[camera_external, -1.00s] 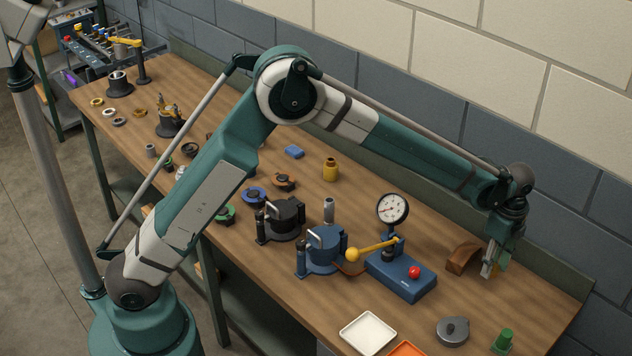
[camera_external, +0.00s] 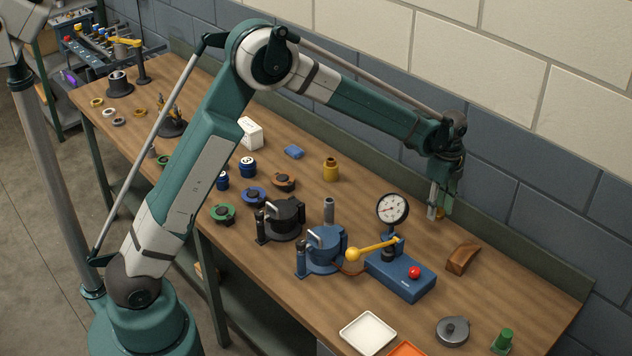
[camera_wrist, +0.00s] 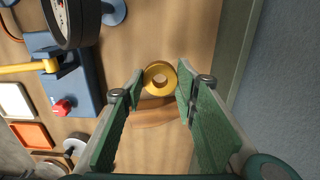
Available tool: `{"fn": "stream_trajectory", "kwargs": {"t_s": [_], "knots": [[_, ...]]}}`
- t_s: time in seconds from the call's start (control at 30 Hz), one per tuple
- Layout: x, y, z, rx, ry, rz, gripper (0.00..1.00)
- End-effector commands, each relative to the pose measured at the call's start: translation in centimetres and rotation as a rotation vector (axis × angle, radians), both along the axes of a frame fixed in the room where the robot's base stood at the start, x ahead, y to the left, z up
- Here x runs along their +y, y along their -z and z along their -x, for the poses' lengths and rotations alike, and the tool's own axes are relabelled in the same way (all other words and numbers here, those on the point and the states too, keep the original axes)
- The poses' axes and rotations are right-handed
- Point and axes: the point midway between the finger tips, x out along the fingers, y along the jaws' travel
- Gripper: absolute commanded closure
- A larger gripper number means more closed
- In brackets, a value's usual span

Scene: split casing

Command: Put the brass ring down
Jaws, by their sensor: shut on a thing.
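A brass ring (camera_wrist: 151,70) sits between the fingertips of my gripper (camera_wrist: 158,84) in the wrist view, its hole facing the camera. My gripper is shut on it. In the external view my gripper (camera_external: 437,214) hangs above the back part of the bench, to the right of the dial gauge, and a small yellow bit of the ring (camera_external: 441,213) shows at the fingertips. The ring appears clear of the bench top, but its exact height is hard to tell.
A brown curved block (camera_external: 463,257) lies right of my gripper. The dial gauge (camera_external: 392,208) and blue base with red button (camera_external: 402,278) stand close by. A white tray (camera_external: 368,333), grey lidded part (camera_external: 452,330) and green part (camera_external: 503,341) are at the front. Bare bench (camera_external: 365,185) lies left of the gauge.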

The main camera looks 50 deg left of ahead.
Motion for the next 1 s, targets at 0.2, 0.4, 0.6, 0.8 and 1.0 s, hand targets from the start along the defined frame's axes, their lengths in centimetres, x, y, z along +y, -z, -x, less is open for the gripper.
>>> {"fn": "stream_trajectory", "kwargs": {"t_s": [0.2,0.4,0.6,0.8,1.0], "knots": [[2.1,0.0,-0.2,0.0,-0.005,0.0,0.85],[2.2,0.0,-0.2,0.0,-0.004,0.0,0.85],[2.2,0.1,-0.2,0.0,-0.004,0.0,0.85],[2.2,1.6,-0.3,0.0,-0.005,0.0,0.85],[2.2,4.4,-0.3,0.0,-0.005,0.0,0.85]]}}
